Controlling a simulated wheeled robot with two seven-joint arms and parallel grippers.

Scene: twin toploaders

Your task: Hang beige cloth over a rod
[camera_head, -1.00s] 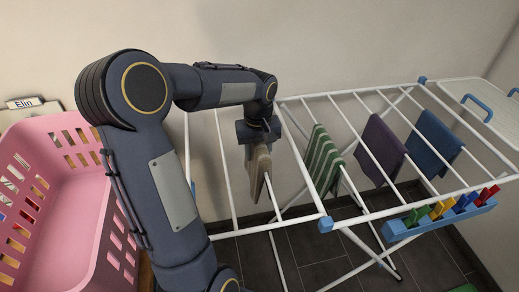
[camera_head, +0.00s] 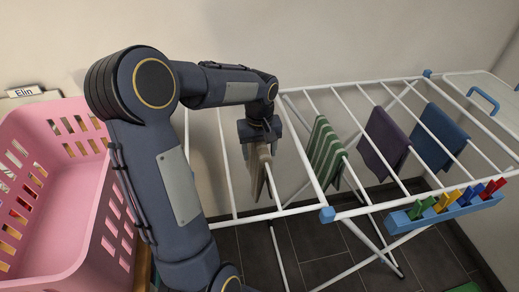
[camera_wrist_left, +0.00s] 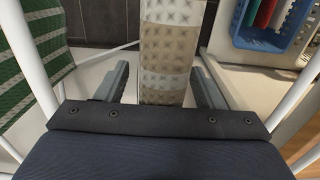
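The beige cloth (camera_head: 259,172) hangs folded over a rod of the drying rack, below my left gripper (camera_head: 260,143) in the head view. In the left wrist view the patterned beige cloth (camera_wrist_left: 168,50) runs between the two fingers of my left gripper (camera_wrist_left: 160,85). The fingers stand apart, with a clear gap on the cloth's left side, so the gripper looks open around it. The gripper's body hides the cloth's top edge in the head view. My right gripper is not in view.
A pink laundry basket (camera_head: 75,215) stands at the left. A green striped cloth (camera_head: 325,155), a purple cloth (camera_head: 383,142) and a blue cloth (camera_head: 438,138) hang on rods to the right. A blue peg holder (camera_head: 440,214) with coloured pegs sits on the rack's front edge.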

